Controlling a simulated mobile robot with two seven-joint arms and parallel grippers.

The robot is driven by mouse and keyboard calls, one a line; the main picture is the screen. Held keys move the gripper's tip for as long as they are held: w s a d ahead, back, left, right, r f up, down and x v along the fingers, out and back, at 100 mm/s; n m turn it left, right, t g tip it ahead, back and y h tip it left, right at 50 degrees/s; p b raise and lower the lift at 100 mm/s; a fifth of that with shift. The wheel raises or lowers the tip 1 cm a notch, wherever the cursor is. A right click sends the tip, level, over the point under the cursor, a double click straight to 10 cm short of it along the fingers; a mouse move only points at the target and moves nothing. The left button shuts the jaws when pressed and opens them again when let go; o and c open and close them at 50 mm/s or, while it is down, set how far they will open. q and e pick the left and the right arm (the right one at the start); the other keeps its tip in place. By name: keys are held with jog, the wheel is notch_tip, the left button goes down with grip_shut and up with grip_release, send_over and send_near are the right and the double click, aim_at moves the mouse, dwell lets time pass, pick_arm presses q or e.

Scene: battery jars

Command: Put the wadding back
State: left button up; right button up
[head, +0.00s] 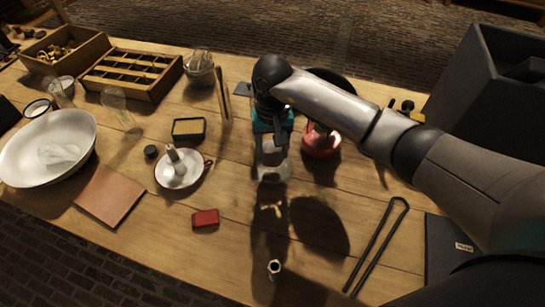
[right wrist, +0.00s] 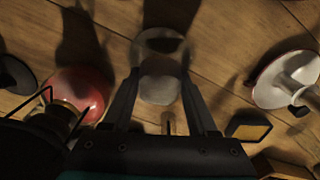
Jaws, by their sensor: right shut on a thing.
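My right gripper (head: 272,146) points down over a clear glass vessel (head: 273,174) in the middle of the table. In the right wrist view its fingers (right wrist: 160,82) are shut on a pale, rounded lump (right wrist: 160,90), which looks like the wadding. The glass rim (right wrist: 160,42) shows just beyond the fingertips. I cannot tell whether the lump is inside the glass or above it. A white bowl (head: 22,165) at the left holds a pale, crumpled-looking thing (head: 58,153). My left gripper is not in view.
A red vessel (head: 320,146) stands close right of the gripper. A candle dish (head: 178,180), a yellow-topped dark box (head: 188,129) and a small red box (head: 205,218) are to the left. Black tongs (head: 378,243) lie front right. A compartment tray (head: 130,70) is at the back left.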

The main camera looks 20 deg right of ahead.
aim_at(272, 158)
jog(key=shift+f, duration=1.6)
jog(key=shift+f, duration=0.1)
jog(key=shift+f+b, duration=0.15)
jog(key=shift+b, duration=0.3)
jog(key=o, duration=1.3)
jog(key=shift+r, duration=0.2)
notch_tip(272, 158, up, 12)
jog(key=shift+r+p, duration=0.1)
jog(key=shift+p, duration=0.9)
